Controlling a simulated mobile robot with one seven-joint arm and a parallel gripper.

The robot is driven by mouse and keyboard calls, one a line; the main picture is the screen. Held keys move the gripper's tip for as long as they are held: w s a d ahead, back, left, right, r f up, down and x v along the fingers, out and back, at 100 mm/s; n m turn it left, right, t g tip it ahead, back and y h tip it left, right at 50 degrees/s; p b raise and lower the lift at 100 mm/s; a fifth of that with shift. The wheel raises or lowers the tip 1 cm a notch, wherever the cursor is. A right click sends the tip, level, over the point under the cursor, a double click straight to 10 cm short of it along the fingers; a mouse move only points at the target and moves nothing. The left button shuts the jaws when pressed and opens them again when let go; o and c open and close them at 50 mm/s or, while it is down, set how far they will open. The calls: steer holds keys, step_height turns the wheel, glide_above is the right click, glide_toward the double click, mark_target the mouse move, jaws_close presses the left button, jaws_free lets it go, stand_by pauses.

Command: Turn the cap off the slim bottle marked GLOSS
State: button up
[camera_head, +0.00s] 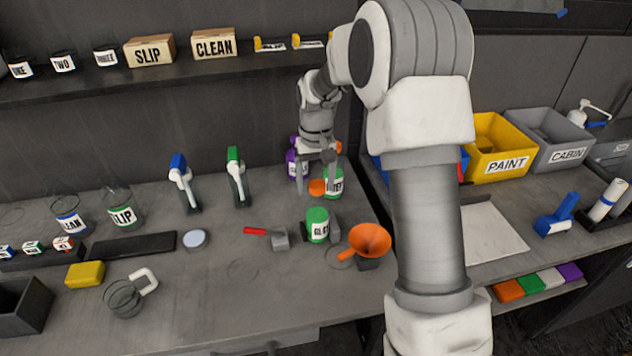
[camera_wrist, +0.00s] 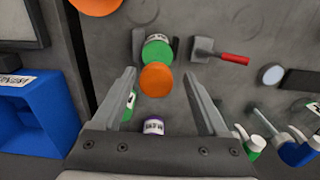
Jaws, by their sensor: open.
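A bottle with a green top (camera_head: 317,225) stands in a dark holder on the bench. Its label begins with "GL" and the rest is unreadable. In the wrist view its round green top (camera_wrist: 157,47) lies beyond my fingertips. My gripper (camera_head: 317,188) points down behind this bottle, open, its fingers apart in the wrist view (camera_wrist: 158,74). A round orange piece (camera_wrist: 156,80) shows between the fingers, and it also shows in the head view (camera_head: 316,187). I cannot tell whether it is a loose cap or a bottle's top.
An orange funnel (camera_head: 370,239) stands right of the holder. A red-handled scraper (camera_head: 279,239) lies to its left. A purple bottle (camera_head: 292,165) and another green bottle (camera_head: 336,182) stand near my gripper. The front bench is partly clear.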

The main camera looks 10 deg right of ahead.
steer(key=m, duration=1)
steer(key=shift+r+m+p, duration=0.1)
steer(key=shift+m+p, duration=0.2)
steer(key=shift+p, duration=0.05)
steer(key=m, duration=0.3)
steer(key=shift+p, duration=0.3)
jaws_close()
